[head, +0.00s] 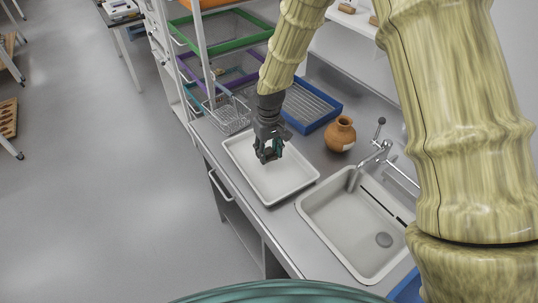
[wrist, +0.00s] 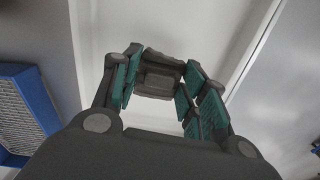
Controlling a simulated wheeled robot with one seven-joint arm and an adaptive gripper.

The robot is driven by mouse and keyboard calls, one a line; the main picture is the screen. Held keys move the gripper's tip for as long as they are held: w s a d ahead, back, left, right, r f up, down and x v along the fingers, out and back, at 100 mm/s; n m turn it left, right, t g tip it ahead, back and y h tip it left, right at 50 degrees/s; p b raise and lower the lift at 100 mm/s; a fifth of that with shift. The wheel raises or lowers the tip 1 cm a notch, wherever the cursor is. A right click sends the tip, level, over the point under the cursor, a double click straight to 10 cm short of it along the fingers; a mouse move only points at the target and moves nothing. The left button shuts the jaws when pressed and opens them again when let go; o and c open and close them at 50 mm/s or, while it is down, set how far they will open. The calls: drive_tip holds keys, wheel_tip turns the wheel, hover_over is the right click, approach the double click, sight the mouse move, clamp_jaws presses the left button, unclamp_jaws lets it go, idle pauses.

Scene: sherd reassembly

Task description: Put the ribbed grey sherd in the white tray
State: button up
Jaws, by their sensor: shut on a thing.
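The white tray (head: 292,187) lies on the steel counter, left of the sink in the head view. My gripper (head: 268,154) is over the tray, pointing down. In the wrist view my gripper (wrist: 160,92) is shut on the ribbed grey sherd (wrist: 160,72), which sits between the teal finger pads. The white tray also shows behind it in the wrist view (wrist: 215,45). The sherd is hard to make out in the head view, hidden by the fingers. I cannot tell whether it touches the tray floor.
A blue ribbed tray (head: 312,104) and a wire basket (head: 228,117) stand behind the white tray. An orange-brown pot (head: 341,134) stands to the right, near the tap (head: 376,152). The sink (head: 340,222) is at the front right. A shelf rack with coloured bins stands at the back left.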

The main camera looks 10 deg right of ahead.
sight(269, 152)
drive_tip(key=shift+f+p, duration=0.85)
drive_tip(key=shift+f, duration=0.9)
drive_tip(key=shift+f, duration=0.15)
drive_tip(key=o, duration=1.1)
drive_tip(key=shift+c, duration=0.2)
drive_tip(key=shift+r+b, duration=1.95)
drive_tip(key=shift+r, duration=4.2)
drive_tip(key=shift+w+r, duration=0.1)
